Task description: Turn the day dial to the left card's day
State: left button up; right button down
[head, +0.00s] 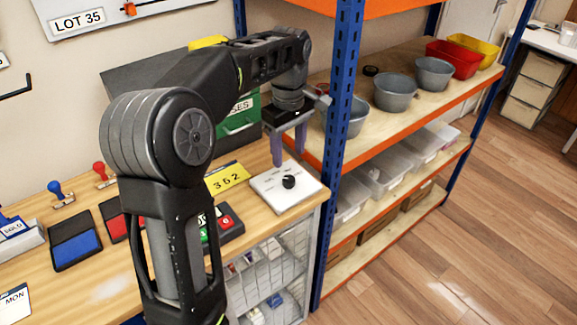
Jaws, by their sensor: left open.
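The day dial is a black knob (289,182) on a white plate (270,197) at the right end of the wooden bench. The markings on the plate are too small to read. The left card (14,303), at the lower left edge, reads MON and is partly cut off. My left gripper (288,158) is open and empty, pointing down above and just behind the knob, apparently apart from it. My right gripper is not in view.
A yellow card (226,179) reading 352 lies left of the dial. Ink pads (74,246) and stamps stand further left. A green box (238,122) is behind my arm. A blue shelf post (343,100) rises close right of the gripper.

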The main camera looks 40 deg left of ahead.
aim_at(289, 178)
pick_arm(q)
jog(key=shift+s+d, duration=0.1)
jog(key=shift+f+p, duration=0.35)
jog(key=shift+f, duration=3.55)
grip_shut()
